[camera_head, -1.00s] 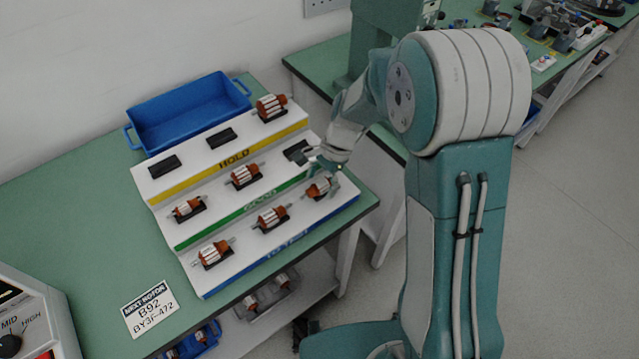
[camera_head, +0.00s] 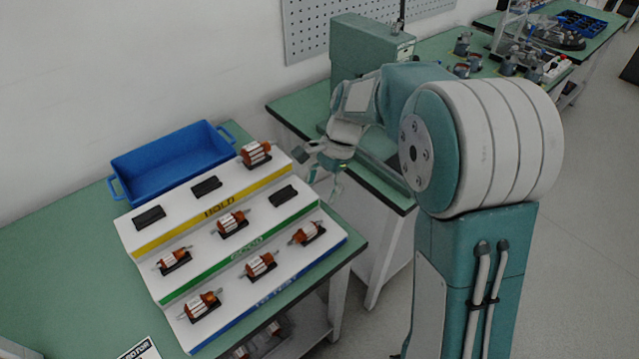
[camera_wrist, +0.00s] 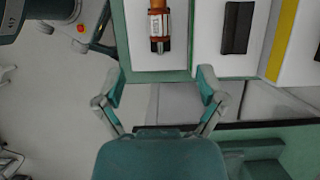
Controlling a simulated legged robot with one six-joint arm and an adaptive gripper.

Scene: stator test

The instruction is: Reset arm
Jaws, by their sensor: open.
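My gripper (camera_head: 325,172) is open and empty, raised above the right edge of the stepped white rack (camera_head: 128,236). In the wrist view my gripper (camera_wrist: 159,92) has its two teal fingers spread wide, with nothing between them. A copper-and-white rotor (camera_wrist: 159,22) lies ahead of the fingers on the rack, apart from them. In the head view a rotor (camera_head: 307,233) sits in a black holder at the right end of the front step, below my gripper. Several more rotors sit in holders on the rack.
A blue bin (camera_head: 176,160) stands behind the rack on the green table (camera_head: 50,245). Empty black holders (camera_head: 206,187) show on the back and middle steps. Another green bench (camera_head: 290,107) with a teal machine (camera_head: 350,55) stands at the back. Grey floor lies to the right.

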